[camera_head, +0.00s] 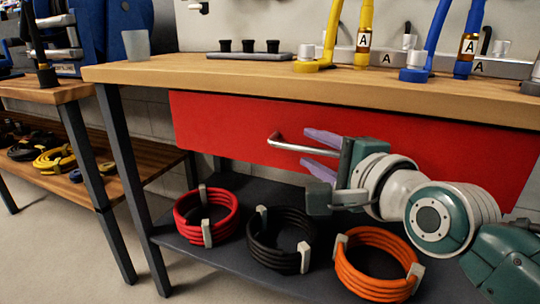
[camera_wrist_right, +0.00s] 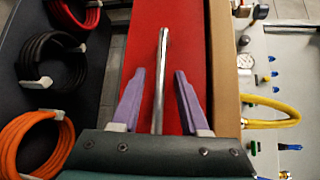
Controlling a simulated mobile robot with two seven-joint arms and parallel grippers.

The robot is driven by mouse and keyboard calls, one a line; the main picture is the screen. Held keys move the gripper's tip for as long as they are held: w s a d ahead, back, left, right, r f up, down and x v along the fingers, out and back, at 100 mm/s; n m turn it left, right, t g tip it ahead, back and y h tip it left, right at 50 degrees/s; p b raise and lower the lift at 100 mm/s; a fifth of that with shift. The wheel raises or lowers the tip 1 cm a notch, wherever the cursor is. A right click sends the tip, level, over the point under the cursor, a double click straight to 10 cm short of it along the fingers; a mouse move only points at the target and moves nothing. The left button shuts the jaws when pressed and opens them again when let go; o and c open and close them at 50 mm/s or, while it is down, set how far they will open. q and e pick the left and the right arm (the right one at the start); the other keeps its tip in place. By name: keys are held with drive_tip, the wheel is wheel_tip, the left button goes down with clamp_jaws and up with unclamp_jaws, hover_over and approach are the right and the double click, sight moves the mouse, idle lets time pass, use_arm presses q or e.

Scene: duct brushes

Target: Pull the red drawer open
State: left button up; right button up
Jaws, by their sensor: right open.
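The red drawer (camera_head: 222,122) sits under the wooden workbench top and looks shut. Its metal bar handle (camera_head: 290,146) stands out from the front. My right gripper (camera_head: 312,153) is open at the handle, with its purple fingers pointing left. In the right wrist view the handle (camera_wrist_right: 161,75) runs between the two spread fingers of the gripper (camera_wrist_right: 158,98), with a gap on each side. The red drawer front (camera_wrist_right: 190,50) lies behind it there. My left gripper is not in view.
The wooden benchtop (camera_head: 180,72) above carries yellow and blue tools. The lower shelf (camera_head: 190,250) holds red (camera_head: 207,215), black (camera_head: 280,240) and orange (camera_head: 375,264) coils below my right arm. A second bench (camera_head: 50,95) stands at left. Floor in front is clear.

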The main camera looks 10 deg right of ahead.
drive_tip(key=shift+w, duration=0.25)
clamp_jaws()
idle(1.4)
